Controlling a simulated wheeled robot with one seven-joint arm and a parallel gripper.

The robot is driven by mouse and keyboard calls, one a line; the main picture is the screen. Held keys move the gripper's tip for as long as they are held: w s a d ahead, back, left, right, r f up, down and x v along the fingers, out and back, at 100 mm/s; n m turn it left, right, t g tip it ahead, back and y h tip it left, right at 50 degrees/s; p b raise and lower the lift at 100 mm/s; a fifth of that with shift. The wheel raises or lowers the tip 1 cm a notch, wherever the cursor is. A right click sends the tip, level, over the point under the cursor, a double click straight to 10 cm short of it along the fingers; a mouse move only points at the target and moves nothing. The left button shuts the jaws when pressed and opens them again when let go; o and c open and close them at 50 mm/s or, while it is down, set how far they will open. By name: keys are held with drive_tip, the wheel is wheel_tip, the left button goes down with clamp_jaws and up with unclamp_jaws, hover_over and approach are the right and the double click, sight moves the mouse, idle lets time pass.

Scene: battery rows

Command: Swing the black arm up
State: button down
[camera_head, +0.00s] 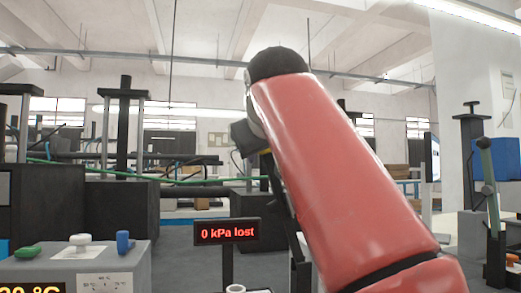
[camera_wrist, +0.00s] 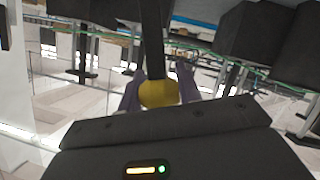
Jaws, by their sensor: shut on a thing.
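The black arm (camera_wrist: 152,38) shows in the wrist view as a dark bar running from the top edge to a yellow grip (camera_wrist: 158,94). My gripper (camera_wrist: 158,86) is shut on the yellow grip, with one purple-grey finger on each side of it. In the head view the black arm (camera_head: 278,188) is a thin dark bar, seen steep and slightly tilted, under the dark end of my gripper (camera_head: 264,151). My red arm link hides much of that area, including most of the black arm's surroundings and its lower end.
A small display (camera_head: 228,233) on a post reads "0 kPa lost". A grey box (camera_head: 75,268) at lower left bears green, white and blue knobs. Dark machines with pipes (camera_head: 122,205) stand behind at left. A blue box (camera_head: 493,160) and a green lever (camera_head: 488,165) are at right.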

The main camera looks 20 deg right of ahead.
drive_tip(key=shift+d, duration=0.2)
drive_tip(key=c, duration=1)
unclamp_jaws()
drive_tip(key=shift+d, duration=0.1)
drive_tip(key=shift+s, duration=0.2)
drive_tip(key=v, duration=0.7)
drive_tip(key=shift+s, duration=0.2)
drive_tip(key=shift+r, duration=0.1)
